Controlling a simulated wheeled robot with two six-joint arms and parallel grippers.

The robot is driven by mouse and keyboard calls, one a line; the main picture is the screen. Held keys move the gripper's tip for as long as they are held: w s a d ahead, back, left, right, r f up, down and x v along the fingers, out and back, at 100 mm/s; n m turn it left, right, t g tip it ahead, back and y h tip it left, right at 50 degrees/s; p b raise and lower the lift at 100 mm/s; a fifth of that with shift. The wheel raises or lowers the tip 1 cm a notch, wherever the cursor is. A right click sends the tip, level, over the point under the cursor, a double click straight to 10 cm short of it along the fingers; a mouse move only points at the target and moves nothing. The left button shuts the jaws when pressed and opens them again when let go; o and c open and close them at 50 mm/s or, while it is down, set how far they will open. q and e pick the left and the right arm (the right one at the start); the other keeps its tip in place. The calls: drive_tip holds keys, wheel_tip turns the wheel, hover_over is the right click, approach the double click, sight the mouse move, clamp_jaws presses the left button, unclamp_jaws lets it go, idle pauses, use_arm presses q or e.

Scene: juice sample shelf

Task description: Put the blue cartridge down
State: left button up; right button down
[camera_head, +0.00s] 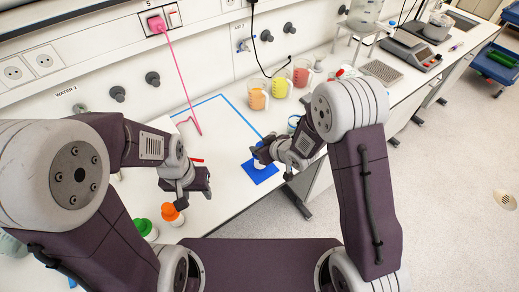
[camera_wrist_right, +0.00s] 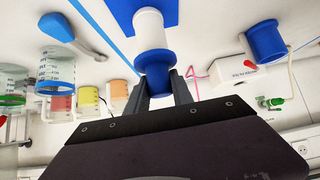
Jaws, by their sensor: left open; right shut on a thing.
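The blue cartridge (camera_wrist_right: 157,66), blue with a white body and collar, sits between the fingers of my right gripper (camera_wrist_right: 160,95) in the right wrist view. My right gripper (camera_head: 262,157) is shut on it. In the head view the gripper hides most of the cartridge, but a pale part (camera_head: 259,165) shows over the blue square mat (camera_head: 264,175) on the bench. The mat also shows in the wrist view (camera_wrist_right: 118,10). I cannot tell whether the cartridge touches the mat. My left gripper (camera_head: 188,192) is open and empty, left of the mat.
Beakers with orange (camera_head: 257,97), yellow (camera_head: 280,88) and red (camera_head: 301,73) liquid stand farther back. An orange-capped bottle (camera_head: 171,214) and a green-capped bottle (camera_head: 145,229) stand front left. A blue outline (camera_head: 228,103) marks clear bench behind the mat. The bench's front edge is close to the mat.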

drive_tip(key=shift+f, duration=0.7)
drive_tip(key=shift+w+a+f, duration=0.1)
drive_tip(key=shift+w+f, duration=0.15)
drive_tip(key=shift+s, duration=0.1)
drive_tip(key=shift+f, duration=0.2)
drive_tip(key=c, duration=1.1)
unclamp_jaws()
drive_tip(key=shift+s+r, duration=0.1)
